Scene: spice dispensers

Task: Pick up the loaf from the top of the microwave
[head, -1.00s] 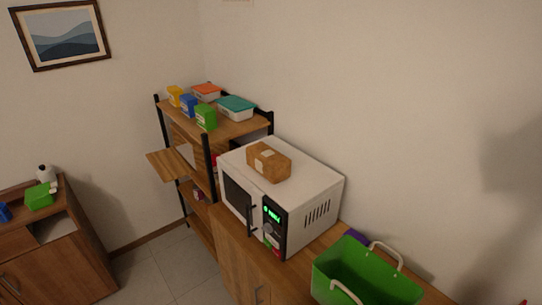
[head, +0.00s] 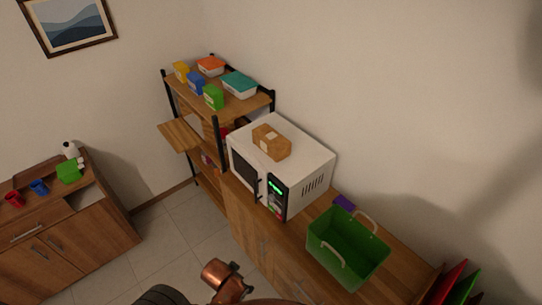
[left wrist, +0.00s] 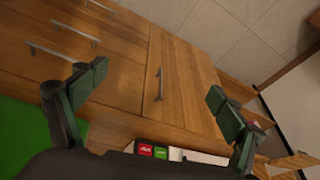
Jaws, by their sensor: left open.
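The loaf (head: 271,142), a brown block with a pale label, lies on top of the white microwave (head: 310,160) in the head view. The microwave stands on the wooden cabinet, its lit green display facing the room. In the left wrist view my left gripper (left wrist: 156,98) is open and empty, its two dark green-padded fingers spread apart above cabinet fronts. A strip of the microwave (left wrist: 190,156) with red and green buttons shows below them. The loaf is not visible in the left wrist view. My right gripper is not in view.
A green basket (head: 335,262) with pale handles stands right of the microwave, beside a purple item (head: 344,203). A shelf (head: 240,108) with boxes and lidded containers stands to the left. A second cabinet (head: 80,250) is at far left. Tiled floor (head: 180,222) lies open between.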

